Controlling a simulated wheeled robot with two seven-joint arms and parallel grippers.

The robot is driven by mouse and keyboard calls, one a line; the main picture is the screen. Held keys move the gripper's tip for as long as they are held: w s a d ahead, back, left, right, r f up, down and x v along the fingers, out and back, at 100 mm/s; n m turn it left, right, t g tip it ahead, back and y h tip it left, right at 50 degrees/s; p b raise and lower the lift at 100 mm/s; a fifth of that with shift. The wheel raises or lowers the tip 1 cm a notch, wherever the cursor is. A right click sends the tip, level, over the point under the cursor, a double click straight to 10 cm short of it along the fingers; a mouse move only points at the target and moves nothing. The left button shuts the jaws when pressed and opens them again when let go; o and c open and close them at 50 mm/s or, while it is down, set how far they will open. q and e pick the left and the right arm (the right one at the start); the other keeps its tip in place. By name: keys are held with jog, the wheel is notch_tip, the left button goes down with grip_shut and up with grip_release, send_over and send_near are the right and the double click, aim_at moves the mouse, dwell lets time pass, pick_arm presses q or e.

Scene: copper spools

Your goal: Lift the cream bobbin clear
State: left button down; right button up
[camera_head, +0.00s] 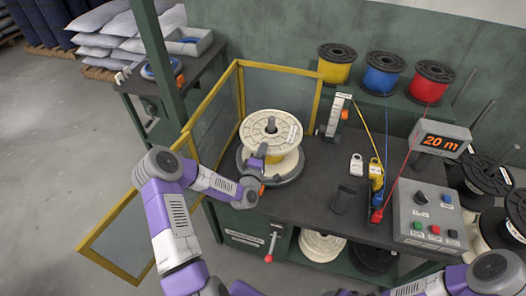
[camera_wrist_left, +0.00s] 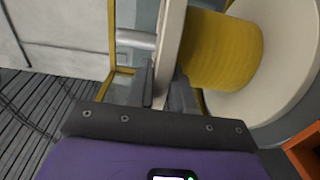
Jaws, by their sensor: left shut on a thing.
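The cream bobbin (camera_head: 258,136), wound with yellow wire (camera_head: 283,164), sits upright around a spindle (camera_head: 271,124) above a dark round turntable (camera_head: 292,178). I cannot tell whether it touches the turntable. My left gripper (camera_head: 262,150) is at its near side, shut on the edge of its upper flange. In the left wrist view the flange (camera_wrist_left: 172,40) stands between the two fingers (camera_wrist_left: 163,92), with the yellow winding (camera_wrist_left: 225,50) and the other cream flange (camera_wrist_left: 285,60) to the right. My right arm comes in at the lower right; its fingertips cannot be made out.
A yellow-framed guard (camera_head: 222,80) stands behind and left of the bobbin. Yellow, blue and red spools (camera_head: 384,75) stand on a back shelf. A control box (camera_head: 428,215) and a "20 m" display (camera_head: 440,140) are at the right. The dark bench top (camera_head: 320,185) is clear just right of the turntable.

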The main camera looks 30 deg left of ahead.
dwell(0.4)
pick_arm(q)
jog(key=shift+r, duration=0.2)
notch_tip(320, 180, up, 26)
jog(key=p, duration=1.6)
jog(key=shift+f, duration=0.25)
jog(key=shift+w, duration=0.1)
